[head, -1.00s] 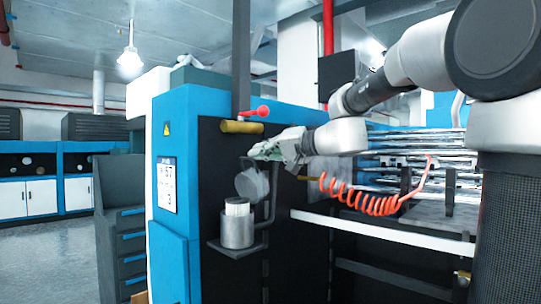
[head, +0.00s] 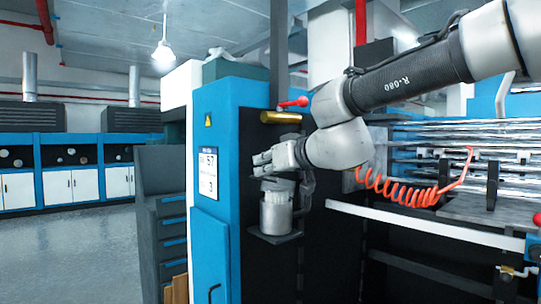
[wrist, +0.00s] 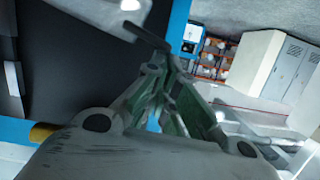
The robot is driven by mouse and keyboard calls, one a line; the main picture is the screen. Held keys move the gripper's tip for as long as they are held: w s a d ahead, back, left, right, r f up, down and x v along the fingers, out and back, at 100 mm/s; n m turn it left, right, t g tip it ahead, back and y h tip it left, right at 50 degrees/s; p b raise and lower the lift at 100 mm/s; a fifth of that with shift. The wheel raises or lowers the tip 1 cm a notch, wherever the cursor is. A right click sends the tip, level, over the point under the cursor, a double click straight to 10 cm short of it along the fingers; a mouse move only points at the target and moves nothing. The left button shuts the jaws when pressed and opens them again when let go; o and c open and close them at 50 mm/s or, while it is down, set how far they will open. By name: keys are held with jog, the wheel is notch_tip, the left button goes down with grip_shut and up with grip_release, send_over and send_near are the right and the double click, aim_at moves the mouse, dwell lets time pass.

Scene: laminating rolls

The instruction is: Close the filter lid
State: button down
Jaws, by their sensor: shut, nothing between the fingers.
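The metal filter canister (head: 276,216) stands on a small dark shelf on the front of the blue and black machine in the head view. Its grey lid (head: 279,185) shows as a low, roughly level disc at the canister's top, under my gripper. I cannot tell whether it sits fully flush; a pale band shows just below it. My gripper (head: 258,164) is shut and empty, just above the lid, pointing left. Whether it touches the lid is unclear. In the wrist view the gripper's fingers (wrist: 160,62) come together; the canister and lid are not visible there.
A brass cylinder (head: 281,117) with a red knob (head: 295,102) juts out above my gripper. A coiled orange hose (head: 400,190) hangs to the right, before the metal rollers (head: 450,135). Open floor (head: 75,250) lies at left.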

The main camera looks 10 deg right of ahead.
jog(key=shift+s+a+f+n+t+h, duration=0.15)
jog(key=shift+a+f+n, duration=0.25)
jog(key=shift+f, duration=0.2)
jog(key=shift+s+a+f+n+t+h, duration=0.1)
jog(key=shift+s+a+f+n, duration=0.15)
jog(key=shift+f+n, duration=0.25)
jog(key=shift+s+a+f+n+t+h, duration=0.15)
jog(key=shift+a+f+n, duration=0.2)
jog(key=shift+f, duration=0.35)
